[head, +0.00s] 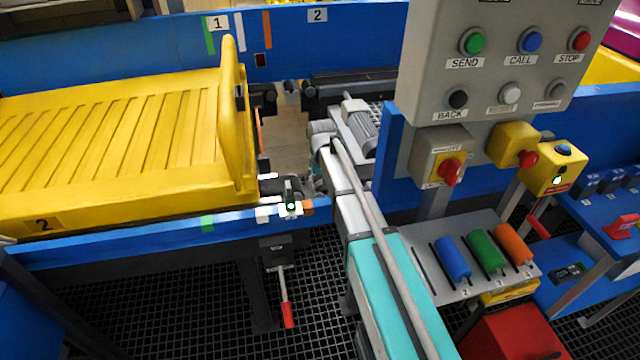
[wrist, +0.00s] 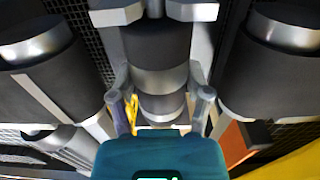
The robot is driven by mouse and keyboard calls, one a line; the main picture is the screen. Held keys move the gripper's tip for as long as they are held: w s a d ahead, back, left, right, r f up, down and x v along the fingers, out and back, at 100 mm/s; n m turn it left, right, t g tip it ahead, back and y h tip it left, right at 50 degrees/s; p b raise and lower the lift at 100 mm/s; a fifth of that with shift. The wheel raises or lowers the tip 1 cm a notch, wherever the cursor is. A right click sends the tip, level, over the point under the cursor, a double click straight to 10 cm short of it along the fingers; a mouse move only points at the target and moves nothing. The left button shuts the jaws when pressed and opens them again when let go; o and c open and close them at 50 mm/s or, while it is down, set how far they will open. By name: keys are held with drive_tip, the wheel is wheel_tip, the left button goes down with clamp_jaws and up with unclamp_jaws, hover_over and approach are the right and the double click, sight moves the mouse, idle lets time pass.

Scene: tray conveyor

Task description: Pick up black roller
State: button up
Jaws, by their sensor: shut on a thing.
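My gripper (wrist: 160,88) is in the wrist view, its grey fingers on either side of a black roller (wrist: 157,45) with a silver band. It is shut on this roller, which lies lengthwise between the fingers. In the head view my arm reaches to the gap between the conveyor sections, where my gripper (head: 308,180) is small and partly hidden. I cannot make out the held roller there.
A yellow tray (head: 120,140) sits on the blue conveyor at left. A grey control panel (head: 500,60) and a rack of blue, green and orange cylinders (head: 455,258) are at right.

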drive_tip(key=shift+r, duration=0.1)
wheel_tip(320, 180, up, 10)
drive_tip(key=p, duration=1)
